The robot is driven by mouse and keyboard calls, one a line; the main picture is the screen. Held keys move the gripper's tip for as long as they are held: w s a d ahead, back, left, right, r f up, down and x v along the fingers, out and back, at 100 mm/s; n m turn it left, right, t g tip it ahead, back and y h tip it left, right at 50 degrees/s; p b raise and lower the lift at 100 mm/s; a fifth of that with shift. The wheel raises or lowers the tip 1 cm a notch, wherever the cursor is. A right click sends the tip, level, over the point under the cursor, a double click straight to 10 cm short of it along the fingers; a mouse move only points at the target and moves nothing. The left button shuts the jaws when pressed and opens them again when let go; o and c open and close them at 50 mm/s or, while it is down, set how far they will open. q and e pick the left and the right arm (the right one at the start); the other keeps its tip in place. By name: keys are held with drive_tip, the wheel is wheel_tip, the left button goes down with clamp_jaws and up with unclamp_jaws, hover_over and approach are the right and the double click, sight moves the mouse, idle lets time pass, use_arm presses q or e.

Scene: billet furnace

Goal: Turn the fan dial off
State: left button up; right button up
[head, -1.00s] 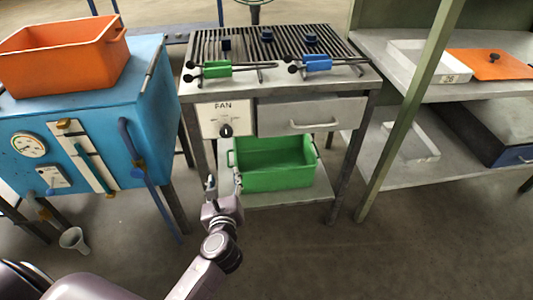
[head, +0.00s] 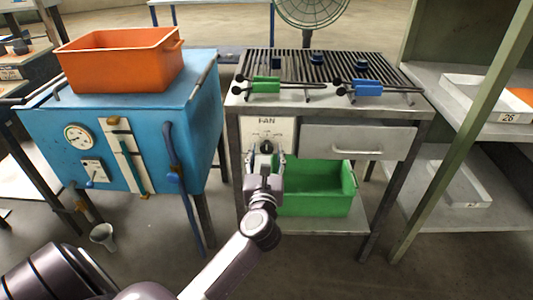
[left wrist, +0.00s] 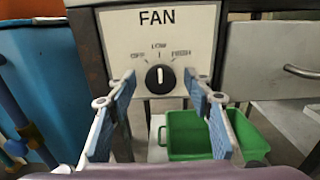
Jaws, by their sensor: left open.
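The fan dial (left wrist: 160,79) is a round black knob with a white pointer line on a white panel (left wrist: 198,20) marked FAN, OFF, LOW and HIGH. Its line points about straight up, toward LOW. The dial also shows in the head view (head: 267,147), just beyond my left gripper (head: 265,160). In the left wrist view my left gripper (left wrist: 161,90) is open, its blue-padded fingers on either side of the dial and nearer to the camera. I cannot tell whether they touch it. My right gripper is not in view.
A drawer (head: 357,142) is right of the panel, under a grate (head: 325,70) with green and blue handled tongs. A green bin (head: 318,190) stands on the shelf below. A blue furnace (head: 140,125) with an orange bin (head: 120,58) stands left; a green post (head: 465,130) rises right.

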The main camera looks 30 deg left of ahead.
use_arm(q)
drive_tip(key=c, duration=1.2)
drive_tip(key=shift+o, duration=0.2)
